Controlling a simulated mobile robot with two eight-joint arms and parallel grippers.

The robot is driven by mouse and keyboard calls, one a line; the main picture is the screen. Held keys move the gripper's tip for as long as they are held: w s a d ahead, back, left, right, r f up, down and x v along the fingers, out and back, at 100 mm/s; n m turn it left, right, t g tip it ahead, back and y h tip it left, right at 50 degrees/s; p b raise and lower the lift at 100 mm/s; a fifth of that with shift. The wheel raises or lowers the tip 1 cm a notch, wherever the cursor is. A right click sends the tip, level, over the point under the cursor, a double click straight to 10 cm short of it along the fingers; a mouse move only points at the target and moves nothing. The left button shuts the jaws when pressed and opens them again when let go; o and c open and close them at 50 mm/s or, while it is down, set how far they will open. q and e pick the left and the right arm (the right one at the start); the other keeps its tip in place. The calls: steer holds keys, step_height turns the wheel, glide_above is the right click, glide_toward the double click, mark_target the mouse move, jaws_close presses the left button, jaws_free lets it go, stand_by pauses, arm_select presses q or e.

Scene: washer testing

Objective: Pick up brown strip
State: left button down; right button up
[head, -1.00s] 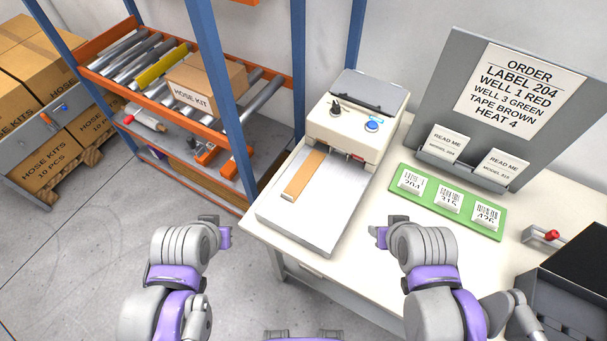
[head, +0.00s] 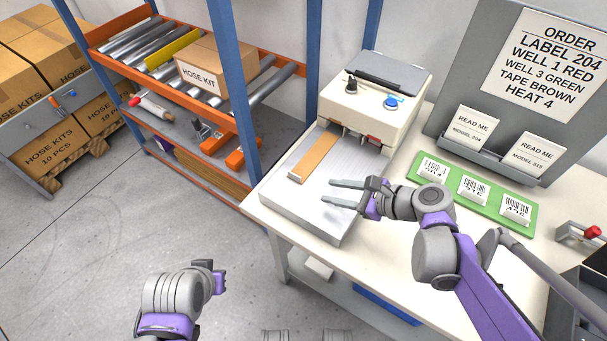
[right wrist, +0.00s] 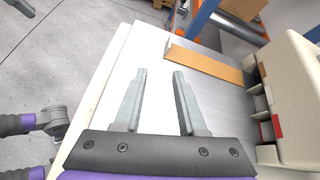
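The brown strip (head: 315,157) lies flat on the pale metal plate (head: 318,218) of the white machine, along the plate's left side. In the right wrist view the strip (right wrist: 207,64) lies beyond my fingertips, its pale end at the left. My right gripper (head: 328,191) is open and empty above the plate, to the right of the strip and apart from it. It also shows open in the right wrist view (right wrist: 160,72). My left gripper (head: 215,280) is low over the floor, left of the table; its fingers do not show clearly.
The white machine (head: 374,108) with a black knob and blue button stands behind the plate. A green tray (head: 503,222) with label stacks lies to the right. A grey board with an order sheet (head: 545,66) stands behind. An orange and blue rack (head: 251,128) stands left of the table.

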mark_target(297, 181)
steer(key=shift+w+f+m+t+y, duration=0.2)
steer(key=shift+w+m+t+y, duration=0.15)
steer(key=shift+w+m, duration=0.5)
steer(key=shift+w+a+r+m+y+b, duration=0.15)
steer(key=shift+m+y+b, duration=0.1)
steer(key=shift+m+b, duration=0.15)
steer(key=x, duration=0.4)
steer(key=shift+w+a, duration=0.25)
steer(key=shift+a, duration=0.1)
steer(key=shift+b+x, duration=0.4)
steer(key=shift+x, duration=2.55)
arm_select(q)
steer(key=shift+s+a+f, duration=0.1)
steer(key=shift+s+f, duration=0.1)
steer(key=shift+f, duration=0.4)
steer(key=shift+s+a+f, duration=0.1)
steer(key=shift+s+f, duration=0.1)
steer(key=shift+f, duration=0.4)
arm_select(e)
steer(key=shift+s, duration=0.1)
jaws_close()
